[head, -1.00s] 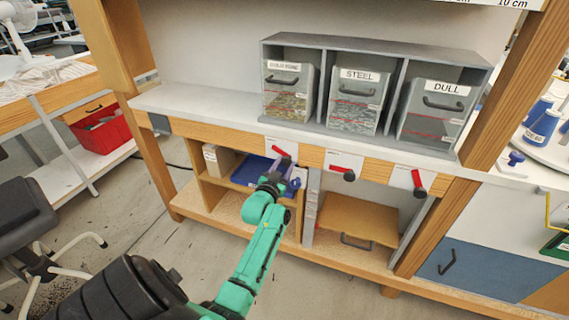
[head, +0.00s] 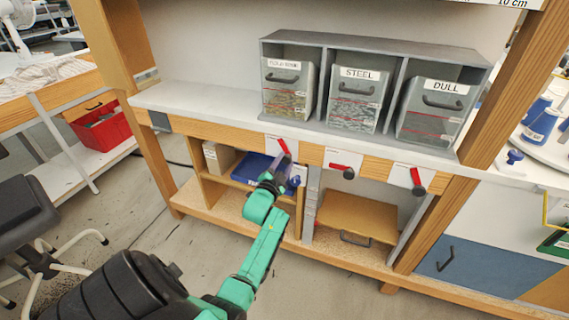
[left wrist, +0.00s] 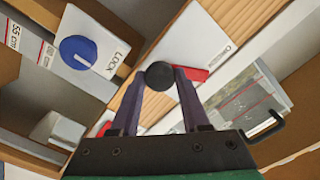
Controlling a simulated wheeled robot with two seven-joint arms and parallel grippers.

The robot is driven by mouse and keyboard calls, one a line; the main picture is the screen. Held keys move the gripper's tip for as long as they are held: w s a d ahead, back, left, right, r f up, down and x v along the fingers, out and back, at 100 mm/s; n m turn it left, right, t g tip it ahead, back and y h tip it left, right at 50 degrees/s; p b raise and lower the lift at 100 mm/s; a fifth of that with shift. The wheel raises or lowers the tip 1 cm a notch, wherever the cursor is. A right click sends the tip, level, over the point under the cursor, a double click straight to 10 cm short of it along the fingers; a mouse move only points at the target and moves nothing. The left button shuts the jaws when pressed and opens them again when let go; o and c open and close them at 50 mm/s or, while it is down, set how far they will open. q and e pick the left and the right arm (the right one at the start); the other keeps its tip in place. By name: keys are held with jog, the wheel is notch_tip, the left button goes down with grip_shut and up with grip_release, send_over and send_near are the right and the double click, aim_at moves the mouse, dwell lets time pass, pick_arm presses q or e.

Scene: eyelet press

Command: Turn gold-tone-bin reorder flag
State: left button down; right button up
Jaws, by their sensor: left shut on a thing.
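The gold-tone bin (head: 287,92), its label hard to read, stands at the left of the grey rack. Below it, on a white plate on the wooden rail, is its red reorder flag (head: 285,147), slanting steeply. My left gripper (left wrist: 159,78) is shut on the flag's black knob (left wrist: 159,75), which shows between the fingertips in the left wrist view. A red part of the flag (left wrist: 194,75) shows just right of the knob. In the head view, my left gripper (head: 281,168) reaches the flag from below and hides the knob. My right gripper is not in view.
The steel bin's flag (head: 341,167) lies near level; the dull bin's flag (head: 416,177) is steep. A blue tray (head: 258,168) sits on the shelf below. A blue knob on a LOCK plate (left wrist: 76,52) is nearby. The grey counter's left part (head: 200,105) is clear.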

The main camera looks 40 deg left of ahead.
pick_arm(q)
jog(key=shift+f, duration=0.1)
jog(key=shift+c, duration=1.9)
grip_release()
jog(key=p+v, duration=0.1)
jog(key=v, duration=1.3)
jog(key=shift+s, duration=0.3)
jog(key=shift+d, duration=0.15)
